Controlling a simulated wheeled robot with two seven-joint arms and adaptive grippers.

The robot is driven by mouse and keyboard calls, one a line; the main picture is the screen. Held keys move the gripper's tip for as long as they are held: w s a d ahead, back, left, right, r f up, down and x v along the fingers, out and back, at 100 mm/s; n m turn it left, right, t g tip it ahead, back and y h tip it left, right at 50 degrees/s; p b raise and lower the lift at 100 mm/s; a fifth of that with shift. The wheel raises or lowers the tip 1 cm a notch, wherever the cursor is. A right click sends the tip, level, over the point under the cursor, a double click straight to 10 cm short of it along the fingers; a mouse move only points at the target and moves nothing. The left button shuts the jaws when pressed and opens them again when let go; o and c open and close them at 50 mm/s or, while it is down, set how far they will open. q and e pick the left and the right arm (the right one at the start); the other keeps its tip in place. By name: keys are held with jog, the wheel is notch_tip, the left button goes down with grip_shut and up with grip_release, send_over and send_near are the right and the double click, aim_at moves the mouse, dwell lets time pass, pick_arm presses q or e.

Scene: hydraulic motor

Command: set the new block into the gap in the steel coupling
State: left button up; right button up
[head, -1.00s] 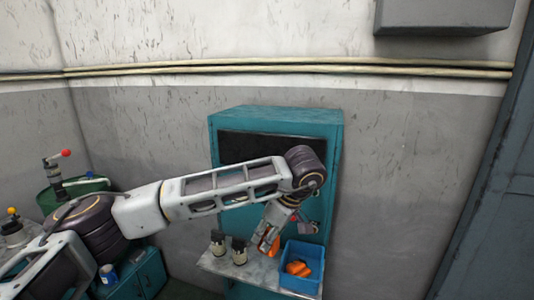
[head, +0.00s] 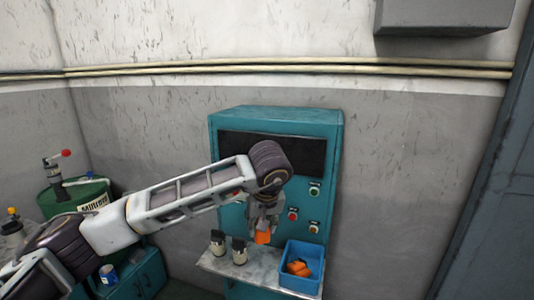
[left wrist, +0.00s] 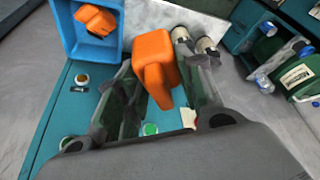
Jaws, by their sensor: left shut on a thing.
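My left gripper (head: 263,229) is shut on an orange block (head: 263,237), held in front of the teal cabinet, above the shelf. In the left wrist view the orange block (left wrist: 155,66) sits between the two fingers of the left gripper (left wrist: 160,75), tilted, its upper part sticking out past the tips. Two small pale-and-dark cylinders (head: 217,243) (head: 239,251) stand on the shelf below and left of the block. They also show in the wrist view (left wrist: 206,46). I cannot make out for certain a steel coupling with a gap. My right gripper is not in view.
A blue bin (head: 319,282) with orange pieces (head: 299,268) stands at the right of the grey shelf (head: 213,264). The teal cabinet (head: 228,122) has a dark panel and several buttons (head: 315,188). A green drum (head: 97,191) stands at the left.

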pick_arm(q)
jog(key=w+a+m, duration=0.1)
jog(key=a+m+h, duration=0.1)
jog(key=m, duration=0.1)
jog(key=shift+w+f, duration=0.1)
jog(key=shift+w, duration=0.25)
jog(key=w+a+f+m, duration=0.1)
jog(key=w+a+f, duration=0.1)
jog(key=a+f, duration=0.65)
jog(key=s+a+f+n, duration=0.1)
jog(key=s+a+f, duration=0.5)
jog(key=a+f, duration=0.3)
jog(key=shift+a+f, duration=0.4)
jog(key=shift+f, duration=1.4)
dwell(3.8)
